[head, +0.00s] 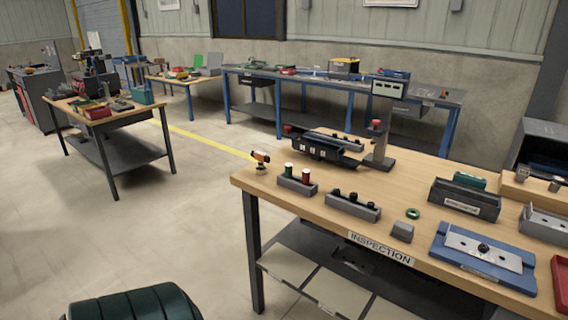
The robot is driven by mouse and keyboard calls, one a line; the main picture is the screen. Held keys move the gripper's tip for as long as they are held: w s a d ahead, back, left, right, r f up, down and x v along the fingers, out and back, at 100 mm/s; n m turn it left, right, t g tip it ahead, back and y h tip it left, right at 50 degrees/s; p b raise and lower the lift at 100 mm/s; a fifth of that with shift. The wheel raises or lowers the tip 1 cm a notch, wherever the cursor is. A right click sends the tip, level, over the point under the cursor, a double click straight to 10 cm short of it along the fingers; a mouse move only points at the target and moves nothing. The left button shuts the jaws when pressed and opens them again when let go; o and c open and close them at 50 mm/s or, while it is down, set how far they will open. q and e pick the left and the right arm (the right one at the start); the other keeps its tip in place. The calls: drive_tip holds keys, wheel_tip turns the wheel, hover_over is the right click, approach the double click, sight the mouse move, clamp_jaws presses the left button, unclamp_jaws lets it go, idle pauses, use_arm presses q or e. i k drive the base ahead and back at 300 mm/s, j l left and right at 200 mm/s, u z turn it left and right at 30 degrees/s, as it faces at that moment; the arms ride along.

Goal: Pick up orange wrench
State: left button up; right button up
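I cannot make out a clear orange wrench in the head view. A small orange and black object (261,157) stands at the left end of the near wooden inspection bench (310,217); it is too small to tell what it is. Neither of my grippers is in view.
The bench carries a grey holder with green and red pieces (297,184), a dark slotted device (325,150), a grey block (402,231), a green ring (413,213) and a blue fixture (484,260). A dark green ribbed object (135,303) is at the bottom. Floor at left is open.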

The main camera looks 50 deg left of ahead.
sight(262, 157)
drive_tip(key=u, duration=1.9)
